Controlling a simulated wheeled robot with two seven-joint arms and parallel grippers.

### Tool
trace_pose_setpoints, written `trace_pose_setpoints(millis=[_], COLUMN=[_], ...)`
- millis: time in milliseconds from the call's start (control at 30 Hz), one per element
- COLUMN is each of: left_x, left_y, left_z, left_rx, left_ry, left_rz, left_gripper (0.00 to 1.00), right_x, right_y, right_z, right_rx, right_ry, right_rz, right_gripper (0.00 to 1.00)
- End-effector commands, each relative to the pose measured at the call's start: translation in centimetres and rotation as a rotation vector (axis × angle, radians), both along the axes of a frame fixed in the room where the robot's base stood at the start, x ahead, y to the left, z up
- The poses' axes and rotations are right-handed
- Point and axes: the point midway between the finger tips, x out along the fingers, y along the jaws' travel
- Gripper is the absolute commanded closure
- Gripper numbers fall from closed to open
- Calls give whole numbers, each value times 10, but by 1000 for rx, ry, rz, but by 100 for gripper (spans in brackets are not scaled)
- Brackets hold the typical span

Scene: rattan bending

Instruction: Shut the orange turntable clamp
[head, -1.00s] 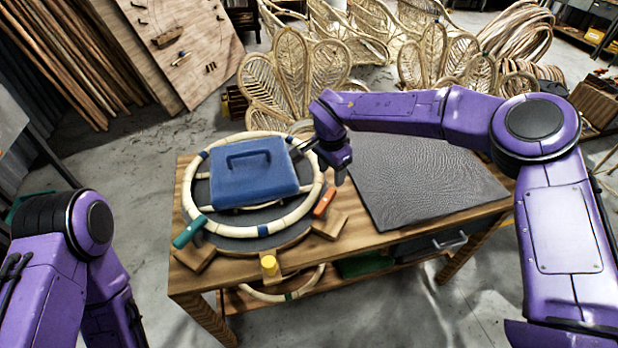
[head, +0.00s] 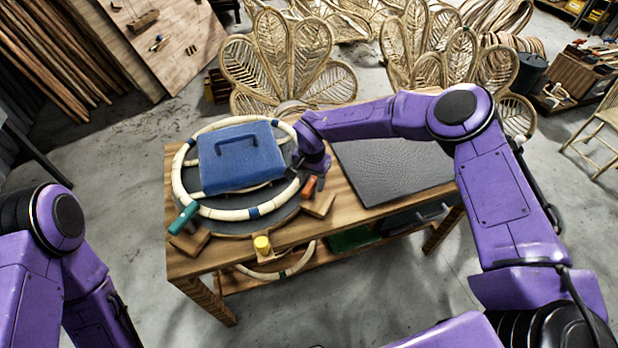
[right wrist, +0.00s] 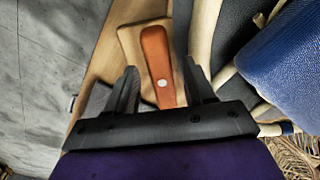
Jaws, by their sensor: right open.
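The orange clamp (head: 309,187) sits on a wooden block at the right front of the round turntable (head: 222,209). In the right wrist view its orange handle (right wrist: 157,62) lies between my two fingers, with bare space on each side. My right gripper (head: 314,180) is open at the clamp; its fingertips (right wrist: 160,85) are on either side of the handle. The gripper partly hides the clamp in the head view. My left gripper is out of view; only my left arm shows.
A blue case (head: 240,160) lies on the turntable inside a pale rattan ring (head: 183,187). A teal clamp (head: 184,217) and a yellow clamp (head: 262,244) stand at the front edge. A dark mat (head: 395,165) covers the table's right side.

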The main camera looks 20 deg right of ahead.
Motion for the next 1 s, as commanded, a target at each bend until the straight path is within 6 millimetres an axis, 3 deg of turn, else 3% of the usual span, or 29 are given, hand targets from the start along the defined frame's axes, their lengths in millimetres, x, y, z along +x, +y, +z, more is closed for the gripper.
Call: trace_pose_setpoints(millis=[133, 300, 400, 667, 1000], left_x=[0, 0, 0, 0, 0], left_y=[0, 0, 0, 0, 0], left_z=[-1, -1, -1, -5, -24], left_rx=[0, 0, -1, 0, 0], left_ry=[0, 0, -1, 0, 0], left_rz=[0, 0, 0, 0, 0], left_gripper=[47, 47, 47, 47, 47], right_x=[0, 0, 0, 1, 3], right_y=[0, 1, 7, 2, 2], right_z=[0, 0, 0, 0, -2], right_rx=[0, 0, 1, 2, 4], right_ry=[0, 0, -1, -2, -4], right_rz=[0, 1, 3, -37, -267], right_gripper=[47, 100, 100, 100, 100])
